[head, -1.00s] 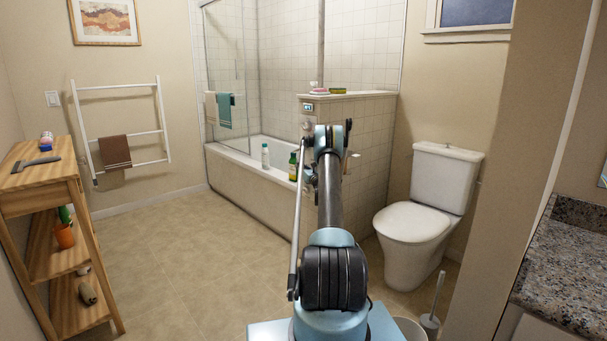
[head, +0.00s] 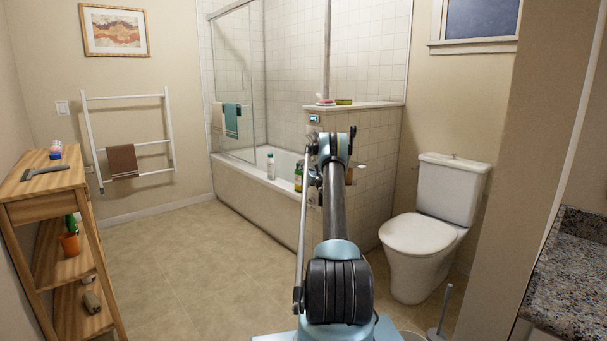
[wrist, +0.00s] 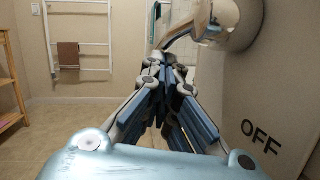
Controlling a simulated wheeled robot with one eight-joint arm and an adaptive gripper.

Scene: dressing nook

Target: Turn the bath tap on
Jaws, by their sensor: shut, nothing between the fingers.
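A chrome tap lever (wrist: 188,27) shows at the top of the wrist view, joined to a round pale chrome body (wrist: 235,22) on the wall. Black letters "OFF" (wrist: 262,136) are on the wall below it. My gripper (wrist: 172,62) is shut and empty, its dark and blue fingers together. The fingertips are just below the lever's free end in the picture; I cannot tell whether they touch it. In the head view my arm covers the gripper and I cannot make out the tap. The bathtub (head: 240,176) stands behind the arm, against the tiled wall.
A tiled half wall (head: 380,140) is beside my arm. A toilet (head: 424,240) stands to the right, a granite counter (head: 575,265) at the far right. A wooden shelf (head: 50,188) is at the left, a towel rack (head: 130,140) behind it. The floor (head: 175,265) between is clear.

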